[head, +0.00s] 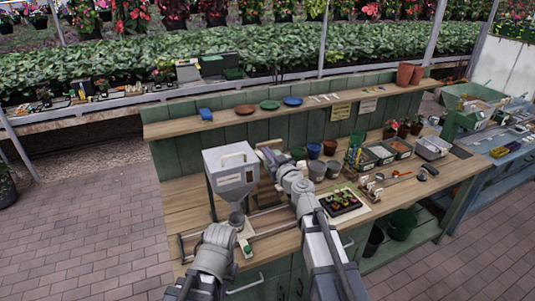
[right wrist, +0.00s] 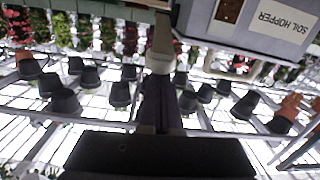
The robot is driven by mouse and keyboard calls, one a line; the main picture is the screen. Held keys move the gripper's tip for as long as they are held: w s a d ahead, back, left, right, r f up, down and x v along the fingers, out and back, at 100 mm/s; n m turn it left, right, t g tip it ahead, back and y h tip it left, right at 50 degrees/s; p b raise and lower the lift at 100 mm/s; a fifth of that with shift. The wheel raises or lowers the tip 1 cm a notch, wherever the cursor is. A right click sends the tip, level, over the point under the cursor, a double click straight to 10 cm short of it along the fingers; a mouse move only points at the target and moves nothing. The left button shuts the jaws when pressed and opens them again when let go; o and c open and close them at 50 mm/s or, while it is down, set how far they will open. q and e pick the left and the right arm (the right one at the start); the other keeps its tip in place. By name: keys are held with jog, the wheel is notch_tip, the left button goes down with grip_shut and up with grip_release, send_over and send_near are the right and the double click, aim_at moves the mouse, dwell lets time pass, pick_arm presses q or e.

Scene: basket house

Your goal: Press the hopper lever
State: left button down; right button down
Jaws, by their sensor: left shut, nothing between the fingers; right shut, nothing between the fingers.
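The soil hopper (head: 232,172) is a pale grey box with a handle on top and a tapered lower part, standing on the left of the bench. Its "SOIL HOPPER" label also shows at the upper right of the right wrist view (right wrist: 277,25). My right gripper (head: 268,160) is shut and empty beside the hopper's right side. In the right wrist view its dark fingers (right wrist: 160,80) point at a pale grey piece (right wrist: 161,45), perhaps the lever; contact is unclear. My left gripper (head: 222,234) is shut and empty, low in front of the hopper.
A seedling tray (head: 341,203) lies right of my right arm. Grey pots (head: 317,171) stand behind it. A shelf (head: 220,120) with saucers runs along the back. The bench's left end (head: 177,198) is clear.

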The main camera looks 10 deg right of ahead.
jog(key=shift+f, duration=0.1)
notch_tip(320, 180, down, 9)
jog(key=s+b, duration=0.2)
jog(key=b, duration=0.8)
jog(key=shift+s+d, duration=0.15)
jog(key=shift+s, duration=0.2)
dwell(0.3)
